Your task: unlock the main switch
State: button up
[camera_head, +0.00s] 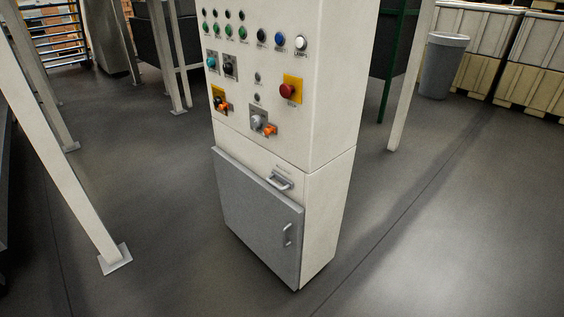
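A tall white control cabinet (330,100) stands upright in the middle of the view. Low on its front panel is a grey rotary switch (257,122) on a square plate, with an orange piece like a padlock (270,131) at its lower right. Further left is a dark switch on a yellow plate (217,93), with another orange piece (223,107) beside it. I cannot read which one is labelled as the main switch, nor see whether the orange pieces are closed. My gripper is not in view.
A red stop button (287,90) on yellow and several coloured buttons sit above. Below are a small handle (279,181) and a grey door (255,215). White posts (60,150) stand at left, another post (410,80) at right. The floor in front and right is clear.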

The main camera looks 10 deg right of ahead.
aim_at(224, 105)
jog(key=i+j+u, duration=0.45)
jog(key=i, duration=0.9)
jog(key=i+l+u, duration=0.2)
jog(key=i+u, duration=0.2)
jog(key=i, duration=0.95)
